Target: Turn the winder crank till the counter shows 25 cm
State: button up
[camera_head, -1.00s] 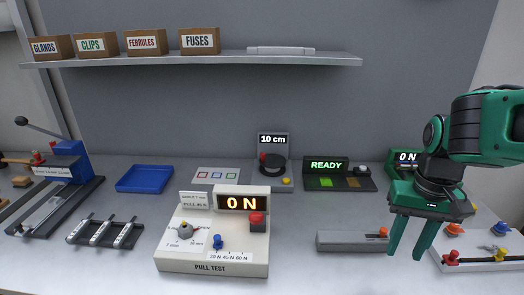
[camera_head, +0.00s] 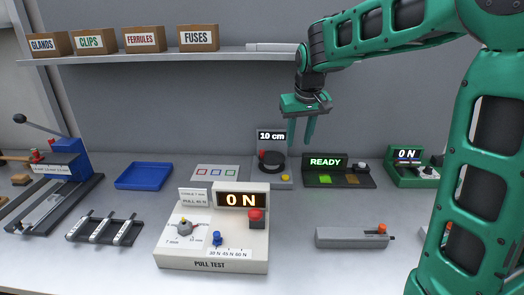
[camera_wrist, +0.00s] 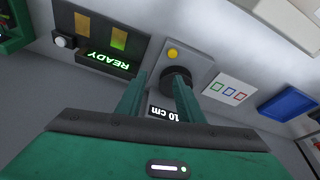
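The winder (camera_head: 285,178) stands at the back middle of the bench. Its counter (camera_head: 271,136) reads 10 cm. A dark round drum (camera_head: 271,162) sits in front of the counter, with a red knob (camera_head: 262,154) at its left, likely the crank handle. My gripper (camera_head: 301,143) hangs above and slightly right of the winder, fingers pointing down, apart and empty. In the wrist view my open fingers (camera_wrist: 155,85) straddle the view of the drum (camera_wrist: 176,78), and the counter (camera_wrist: 168,113) shows upside down. The red knob is not visible there.
A READY panel (camera_head: 338,180) stands just right of the winder, and a card with coloured squares (camera_head: 215,173) lies left. The shelf (camera_head: 150,57) is above and behind. The pull tester (camera_head: 213,250) stands in front. A blue tray (camera_head: 144,176) is farther left.

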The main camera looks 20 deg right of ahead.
jog(key=n+y, duration=0.1)
send_near(263, 150)
jog(key=s+r, duration=0.1)
jog(key=s, duration=0.1)
jog(key=shift+t, duration=0.4)
jog(key=x, duration=1)
jog(key=shift+w+a, duration=0.15)
jog(key=shift+w, duration=0.15)
jog(key=shift+c, duration=0.4)
grip_shut()
